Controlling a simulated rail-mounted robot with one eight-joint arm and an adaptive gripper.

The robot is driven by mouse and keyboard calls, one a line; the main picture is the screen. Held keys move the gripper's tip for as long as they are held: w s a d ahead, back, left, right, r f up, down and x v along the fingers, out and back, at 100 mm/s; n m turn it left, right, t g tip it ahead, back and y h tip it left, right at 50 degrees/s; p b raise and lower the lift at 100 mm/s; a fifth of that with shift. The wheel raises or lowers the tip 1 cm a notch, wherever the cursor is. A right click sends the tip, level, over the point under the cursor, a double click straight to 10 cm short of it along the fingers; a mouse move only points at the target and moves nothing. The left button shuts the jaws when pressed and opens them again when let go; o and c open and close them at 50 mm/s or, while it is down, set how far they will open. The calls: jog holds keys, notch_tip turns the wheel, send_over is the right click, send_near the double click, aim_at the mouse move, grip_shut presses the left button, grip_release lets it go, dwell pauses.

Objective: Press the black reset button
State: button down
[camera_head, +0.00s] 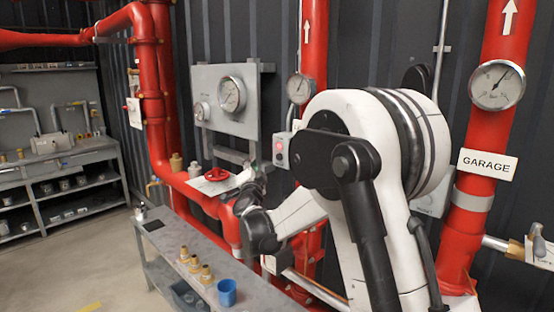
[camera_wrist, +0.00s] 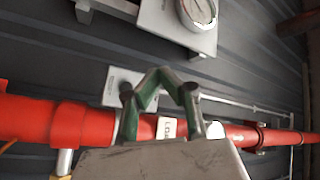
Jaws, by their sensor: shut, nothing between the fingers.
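A small grey control box (camera_head: 281,150) with a red round part is on the dark wall, left of my arm in the head view. A black reset button cannot be made out on it. My gripper (camera_head: 250,190) is to the lower left of this box, partly hidden by my wrist. In the wrist view my gripper (camera_wrist: 163,76) has its green-sided fingers shut and empty. Behind the fingers is a light grey plate or box (camera_wrist: 118,88), partly covered by them; whether it is the control box I cannot tell.
A red horizontal pipe (camera_wrist: 88,121) runs behind the fingers. A gauge panel (camera_head: 240,118) is on the wall, and a red valve wheel (camera_head: 217,174) lies below it. A bench (camera_head: 165,240) holds brass fittings (camera_head: 194,264) and a blue cup (camera_head: 227,292). A red GARAGE pipe (camera_head: 476,225) stands right.

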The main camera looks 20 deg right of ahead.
aim_at(279, 157)
jog(key=shift+w+d+f+m+h, duration=0.3)
jog(key=shift+w+f+m+h, duration=0.15)
jog(key=shift+f+h, duration=0.2)
jog(key=shift+d, duration=0.1)
jog(key=w+d, duration=0.4)
jog(key=d, duration=0.3)
jog(key=shift+w+d+p, duration=0.15)
jog(key=shift+w+p, duration=0.05)
jog(key=shift+p, duration=0.1)
jog(key=shift+d, duration=0.1)
dwell(1.2)
jog(key=shift+w+d, duration=0.2)
jog(key=shift+d, duration=0.05)
jog(key=shift+w+d+b, duration=0.25)
jog(key=shift+d+b, duration=0.15)
jog(key=shift+d, duration=0.05)
dwell(1.0)
jog(key=shift+a, duration=0.15)
jog(key=shift+s+a, duration=0.45)
jog(key=shift+a, duration=0.15)
